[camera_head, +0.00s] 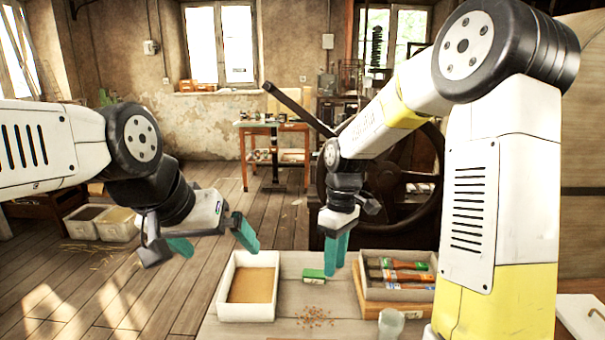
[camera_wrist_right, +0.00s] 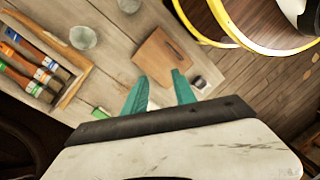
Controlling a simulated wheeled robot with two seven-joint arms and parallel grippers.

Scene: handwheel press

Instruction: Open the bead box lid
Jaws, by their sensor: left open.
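No box with a plainly marked bead lid shows. A white-rimmed box (camera_head: 222,300) with a flat tan inside stands on the bench; I cannot tell whether the tan face is a lid or contents. A pale panel with a small knob (camera_head: 578,322) is cut off at the lower right. My left gripper (camera_head: 213,246) is open and empty, in the air left of the white-rimmed box. My right gripper (camera_head: 336,258) is above the bench near a green block (camera_head: 314,273); its fingers stand apart with nothing between them in the wrist view (camera_wrist_right: 160,76).
A tray (camera_head: 366,292) of coloured-handled tools is at the right, with a clear cup (camera_head: 390,322) in front. Small brown bits (camera_head: 316,316) lie on the bench. The right wrist view shows a brown board (camera_wrist_right: 165,58). A dark press wheel (camera_head: 425,165) stands behind the right arm.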

